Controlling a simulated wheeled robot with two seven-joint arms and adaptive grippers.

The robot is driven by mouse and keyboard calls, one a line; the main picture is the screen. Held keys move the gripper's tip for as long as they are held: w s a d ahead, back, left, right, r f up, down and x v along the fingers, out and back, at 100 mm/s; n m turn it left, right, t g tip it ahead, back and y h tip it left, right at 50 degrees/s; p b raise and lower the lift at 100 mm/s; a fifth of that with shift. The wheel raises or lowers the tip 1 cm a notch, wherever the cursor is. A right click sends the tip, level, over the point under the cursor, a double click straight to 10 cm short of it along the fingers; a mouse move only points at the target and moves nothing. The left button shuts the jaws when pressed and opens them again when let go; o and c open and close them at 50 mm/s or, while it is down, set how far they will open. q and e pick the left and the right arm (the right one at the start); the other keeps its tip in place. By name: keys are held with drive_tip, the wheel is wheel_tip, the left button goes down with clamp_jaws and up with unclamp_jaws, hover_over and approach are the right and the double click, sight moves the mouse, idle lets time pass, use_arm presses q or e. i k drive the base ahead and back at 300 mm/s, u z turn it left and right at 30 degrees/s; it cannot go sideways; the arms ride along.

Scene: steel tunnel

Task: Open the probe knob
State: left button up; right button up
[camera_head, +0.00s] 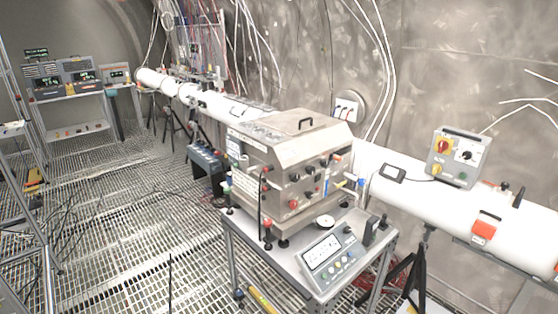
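A steel box (268,155) with a black top handle stands on a metal cart (313,293) near the middle of the view. Its front face carries several small black and red knobs, including a red one (293,204). A grey control box (436,160) sits on the white pipe at right, with a red-and-yellow rotary knob (442,146) and a black-and-white dial (467,155). I cannot tell which of these is the probe knob, nor whether it is open. Neither of my grippers shows in the head view.
A sloped console (323,252) with buttons sits at the cart's front. A white pipe (400,205) on black tripods runs along the wall. Instrument shelves (75,115) stand at the back left.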

sight(324, 163)
drive_tip(key=u, duration=0.5)
drive_tip(key=k, duration=1.1)
drive_tip(key=z, duration=0.7)
drive_tip(key=i, duration=0.7)
drive_tip(key=z, duration=0.85)
drive_tip(key=i, duration=1)
drive_tip(key=u, duration=0.4)
drive_tip(key=i, duration=0.8)
drive_tip(key=u, duration=0.7)
